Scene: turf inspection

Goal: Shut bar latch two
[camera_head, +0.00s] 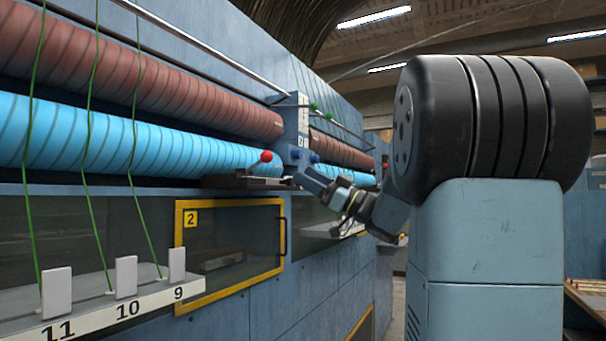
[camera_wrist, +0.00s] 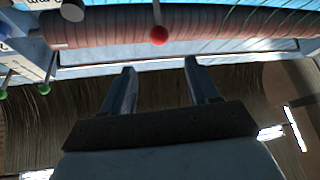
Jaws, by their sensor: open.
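A lever with a red ball knob (camera_head: 266,156) and a pale rod leans up to the right from a dark block (camera_head: 246,182) on the ledge above the yellow-framed window marked 2 (camera_head: 190,217). I take this lever for bar latch two; no label shows on it. In the wrist view the red knob (camera_wrist: 159,35) lies beyond my fingertips, in line with the gap between them. My gripper (camera_head: 303,177) is just right of the lever. Its two fingers (camera_wrist: 159,65) are apart, with nothing between them. Whether the bar is engaged cannot be told.
A post (camera_head: 301,125) with a number plate stands close behind my gripper. Green knobs (camera_head: 314,107) stick out near it. Red-brown (camera_head: 170,90) and blue (camera_head: 130,135) rollers run along the machine. Another red knob (camera_head: 385,164) is farther along. Green yarns hang at the left.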

